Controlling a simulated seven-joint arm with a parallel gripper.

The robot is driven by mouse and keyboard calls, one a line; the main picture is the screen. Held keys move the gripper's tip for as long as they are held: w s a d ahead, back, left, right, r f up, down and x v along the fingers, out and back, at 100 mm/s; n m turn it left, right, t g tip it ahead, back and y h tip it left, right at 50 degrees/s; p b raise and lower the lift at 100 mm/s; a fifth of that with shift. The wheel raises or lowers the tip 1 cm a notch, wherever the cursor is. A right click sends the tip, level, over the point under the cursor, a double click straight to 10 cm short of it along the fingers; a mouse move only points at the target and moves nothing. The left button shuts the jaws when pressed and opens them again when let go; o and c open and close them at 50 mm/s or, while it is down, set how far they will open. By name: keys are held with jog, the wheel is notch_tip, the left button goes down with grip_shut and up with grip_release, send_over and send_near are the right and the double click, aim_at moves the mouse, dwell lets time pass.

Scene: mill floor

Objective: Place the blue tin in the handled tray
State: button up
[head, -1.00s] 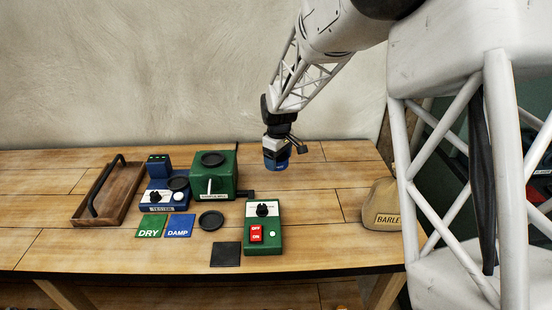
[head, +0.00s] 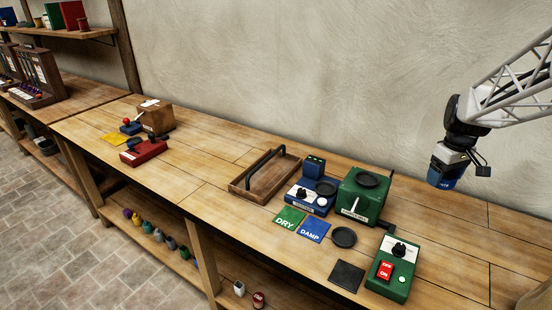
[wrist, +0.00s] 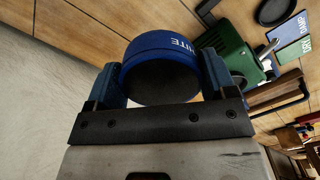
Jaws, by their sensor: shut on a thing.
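The blue tin (head: 443,179) is held in my gripper (head: 447,168), up above the right part of the bench, to the right of the green mill. In the wrist view the blue tin (wrist: 163,55) sits between the two fingers of my gripper (wrist: 165,85), with white lettering on its side. The handled tray (head: 247,194) is a brown wooden tray with a dark bar handle. It stands on the bench left of the mill, apart from the gripper, and looks empty. The handled tray (wrist: 277,97) shows partly at the right of the wrist view.
The green mill (head: 362,198) and the blue tester (head: 308,198) stand between the tin and the tray. A green switch box (head: 390,272), DRY card (head: 289,217), DAMP card (head: 314,230) and dark square pad (head: 347,276) lie in front.

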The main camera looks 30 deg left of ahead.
jog(key=s+a+n, duration=0.1)
jog(key=s+a, duration=0.3)
jog(key=a, duration=1.1)
jog(key=s+a+n, duration=0.1)
jog(key=s+a, duration=0.4)
jog(key=a, duration=1)
jog(key=s+a, duration=0.4)
jog(key=a, duration=1.1)
jog(key=shift+s+a+f, duration=0.1)
jog(key=shift+a+f, duration=0.15)
jog(key=shift+f, duration=1.15)
jog(key=shift+s+a+f, duration=0.1)
jog(key=shift+a+f, duration=0.1)
jog(key=shift+f, duration=1.2)
jog(key=shift+w+a, duration=0.1)
jog(key=shift+w, duration=0.05)
send_over(267, 158)
jog(key=shift+f, duration=0.75)
jog(key=shift+f, duration=1.75)
